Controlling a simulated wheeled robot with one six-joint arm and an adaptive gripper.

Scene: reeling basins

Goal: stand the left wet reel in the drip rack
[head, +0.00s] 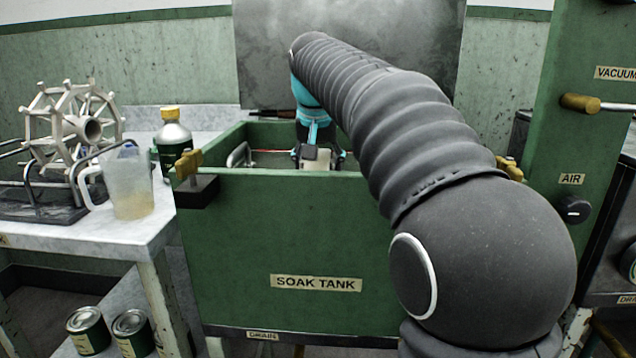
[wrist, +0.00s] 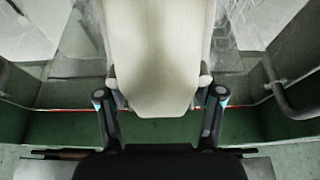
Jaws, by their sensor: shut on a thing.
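My gripper (head: 317,160) is low at the soak tank, partly below its front wall. It is shut on a pale cream piece (wrist: 158,55), which fills the space between the fingers in the wrist view. The piece also shows in the head view (head: 316,157). Its colour is like that of a reel, but its full shape is hidden. A pale spoked reel (head: 72,125) stands upright at the left, in a rack of bent metal bars (head: 30,188) on a dark base.
The green soak tank (head: 235,240) has brass-coloured clamps on its sides. A measuring jug (head: 128,185) and a dark bottle (head: 172,140) stand on the marble bench (head: 100,232) between rack and tank. A green panel (head: 570,150) rises at the right.

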